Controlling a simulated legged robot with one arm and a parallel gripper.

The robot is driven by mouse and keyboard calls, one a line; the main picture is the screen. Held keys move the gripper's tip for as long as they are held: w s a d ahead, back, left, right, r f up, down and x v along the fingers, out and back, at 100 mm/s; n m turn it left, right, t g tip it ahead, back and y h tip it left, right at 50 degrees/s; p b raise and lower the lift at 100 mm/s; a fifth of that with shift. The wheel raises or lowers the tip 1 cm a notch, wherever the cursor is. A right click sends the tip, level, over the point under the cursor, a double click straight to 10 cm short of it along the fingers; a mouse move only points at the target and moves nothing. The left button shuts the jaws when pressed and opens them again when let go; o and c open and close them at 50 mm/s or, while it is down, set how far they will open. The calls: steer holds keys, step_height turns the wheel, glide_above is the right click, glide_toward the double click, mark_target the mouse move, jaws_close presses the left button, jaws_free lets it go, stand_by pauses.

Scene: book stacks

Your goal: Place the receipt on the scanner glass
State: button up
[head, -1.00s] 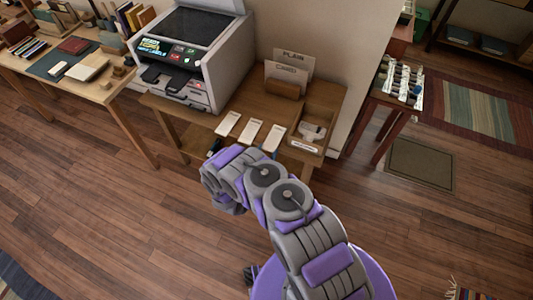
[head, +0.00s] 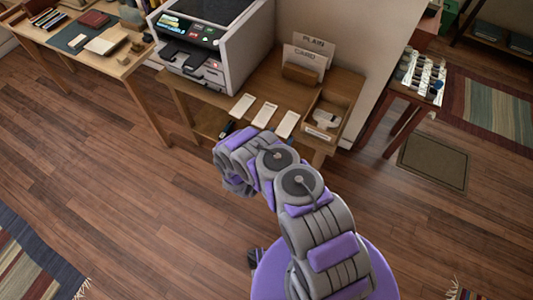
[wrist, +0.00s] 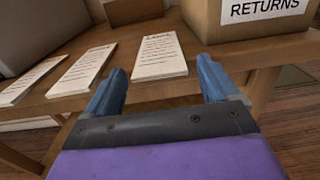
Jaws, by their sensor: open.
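Three white printed slips lie side by side on the wooden table, the left slip (head: 242,106), the middle slip (head: 264,115) and the right slip (head: 287,124). I cannot tell which is the receipt. The wrist view shows the left (wrist: 25,83), middle (wrist: 82,71) and right (wrist: 159,56) slips. My gripper (wrist: 162,72) is open and empty, with its blue fingers spread just in front of the right slip. My arm mostly hides it in the head view. The scanner (head: 238,55) stands left of the slips, its dark glass (head: 205,8) on top, cut by the picture's edge.
A wooden box (head: 335,105) stands right of the slips; its RETURNS label (wrist: 262,8) shows in the wrist view. A holder (head: 300,74) with PLAIN and CARD signs is behind. A book table (head: 125,70) is left, another table (head: 408,98) right. The floor in front is clear.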

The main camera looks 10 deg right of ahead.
steer(key=shift+r+p, duration=0.15)
steer(key=shift+p, duration=0.15)
steer(key=p+v, duration=0.3)
steer(key=v, duration=1.4)
steer(key=shift+a+r, duration=0.3)
steer(key=shift+a, duration=0.05)
